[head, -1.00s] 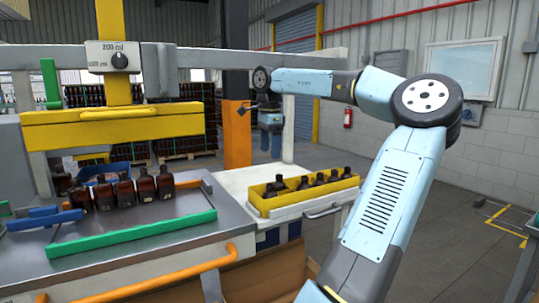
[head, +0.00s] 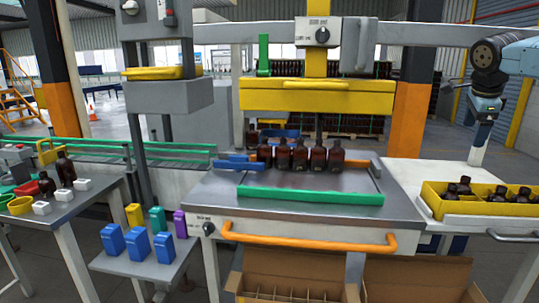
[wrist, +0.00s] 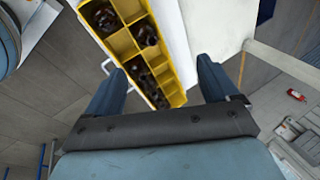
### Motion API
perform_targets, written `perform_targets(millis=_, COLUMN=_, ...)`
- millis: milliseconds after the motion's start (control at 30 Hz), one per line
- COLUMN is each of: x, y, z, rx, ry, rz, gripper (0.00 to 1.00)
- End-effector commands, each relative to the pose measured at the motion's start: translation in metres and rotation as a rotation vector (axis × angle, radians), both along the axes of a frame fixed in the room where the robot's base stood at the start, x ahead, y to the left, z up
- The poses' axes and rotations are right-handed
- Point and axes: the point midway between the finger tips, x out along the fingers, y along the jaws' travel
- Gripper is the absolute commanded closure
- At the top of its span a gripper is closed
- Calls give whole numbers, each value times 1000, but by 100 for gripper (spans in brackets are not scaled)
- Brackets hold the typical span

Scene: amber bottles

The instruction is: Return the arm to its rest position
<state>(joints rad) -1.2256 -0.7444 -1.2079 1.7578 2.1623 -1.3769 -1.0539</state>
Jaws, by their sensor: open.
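My gripper is open and empty. In the wrist view its two blue-grey fingers (wrist: 160,88) stand apart, with nothing between them but the view of the floor and crate beyond. In the head view my light-blue arm enters at the right edge, and my gripper (head: 482,122) hangs pointing down, small and partly unclear, above and behind the white side table (head: 405,175). The yellow crate (head: 480,208) holds several amber bottles on that table. The crate also shows in the wrist view (wrist: 124,46), below and beyond the fingers, apart from them.
A row of amber bottles (head: 300,157) stands on the grey bench behind a green bar (head: 310,196). A yellow beam (head: 315,97) spans above them. An open cardboard box (head: 300,280) with dividers sits below. Blue, yellow, teal and purple blocks stand on a small table (head: 140,268).

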Motion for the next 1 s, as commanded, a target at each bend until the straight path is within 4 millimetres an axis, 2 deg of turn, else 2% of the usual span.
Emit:
perform_targets(millis=100, x=2, y=-12, z=36, rx=-161, ry=-207, rz=-13, gripper=12)
perform_targets(millis=233, x=4, y=-10, z=84, rx=-323, ry=-430, rz=18, gripper=12)
perform_targets(millis=367, x=1, y=11, z=134, rx=-474, ry=-637, rz=100, gripper=12)
perform_targets(millis=467, x=-4, y=40, z=170, rx=-578, ry=-777, rz=199, gripper=12)
perform_targets(millis=600, x=-14, y=97, z=207, rx=-702, ry=-931, rz=385, gripper=12)
perform_targets(millis=733, x=-27, y=162, z=221, rx=-792, ry=-1019, rz=604, gripper=12)
perform_targets(millis=867, x=-41, y=233, z=213, rx=-850, ry=-1038, rz=855, gripper=12)
perform_targets(millis=1000, x=-59, y=303, z=178, rx=-876, ry=-973, rz=1140, gripper=12)
